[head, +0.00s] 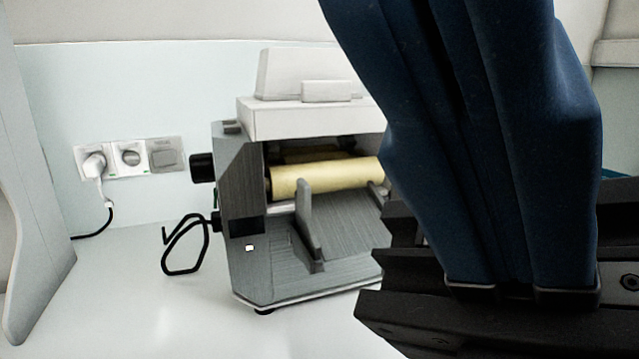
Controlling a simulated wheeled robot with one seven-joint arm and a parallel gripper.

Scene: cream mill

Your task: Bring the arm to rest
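My arm fills the right side of the head view. A large dark blue link comes down from the top edge and meets a black, ridged part at the lower right. It is very close to the camera. My gripper's fingertips do not show, so whether it is open or shut, and whether it holds anything, is not visible. The arm hides the right end of the grey machine (250,258) behind it.
The machine, with a cream roller (325,180) and white top (308,118), stands on a white counter (140,290). A black crank (185,245) sticks out left. A plug sits in a wall socket (130,158). The counter's front left is clear.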

